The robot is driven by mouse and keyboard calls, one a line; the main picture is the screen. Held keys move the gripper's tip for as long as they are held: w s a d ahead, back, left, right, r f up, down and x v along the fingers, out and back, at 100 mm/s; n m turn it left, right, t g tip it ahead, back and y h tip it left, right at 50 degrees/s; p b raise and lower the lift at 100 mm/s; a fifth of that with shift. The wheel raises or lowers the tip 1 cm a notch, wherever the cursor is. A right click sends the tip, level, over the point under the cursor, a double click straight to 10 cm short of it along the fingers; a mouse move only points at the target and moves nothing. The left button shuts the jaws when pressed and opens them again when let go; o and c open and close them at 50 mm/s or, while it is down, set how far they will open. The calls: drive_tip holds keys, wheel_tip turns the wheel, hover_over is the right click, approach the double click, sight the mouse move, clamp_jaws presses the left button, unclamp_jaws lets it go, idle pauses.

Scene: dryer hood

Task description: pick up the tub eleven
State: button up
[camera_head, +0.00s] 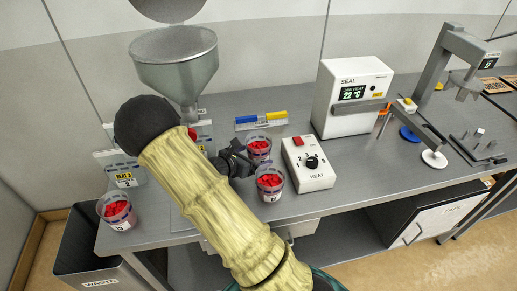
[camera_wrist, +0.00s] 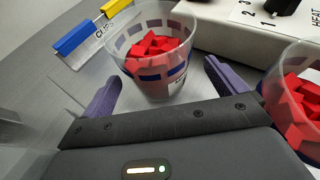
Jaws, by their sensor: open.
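Three clear tubs of red pieces stand on the grey bench, and I cannot read for sure which is numbered eleven. The rear tub (camera_head: 258,148) also shows in the wrist view (camera_wrist: 155,50), upright between the two purple fingers. A second tub (camera_head: 270,184) stands just in front of it and shows at the right edge of the wrist view (camera_wrist: 298,100). A third tub (camera_head: 117,211) is at the far left of the bench. My gripper (camera_head: 237,158) is open, its fingers at either side of the rear tub with visible gaps; it holds nothing.
A white heat box (camera_head: 307,163) stands close right of the tubs. A clip rack (camera_head: 261,121) with blue and yellow clips is behind them. A seal machine (camera_head: 350,97) and a metal hopper (camera_head: 174,62) stand further back. A waste bin (camera_head: 95,262) is at lower left.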

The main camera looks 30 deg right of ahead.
drive_tip(key=shift+x, duration=0.95)
drive_tip(key=shift+w+a, duration=0.1)
drive_tip(key=c, duration=1.2)
drive_tip(key=shift+c, duration=0.2)
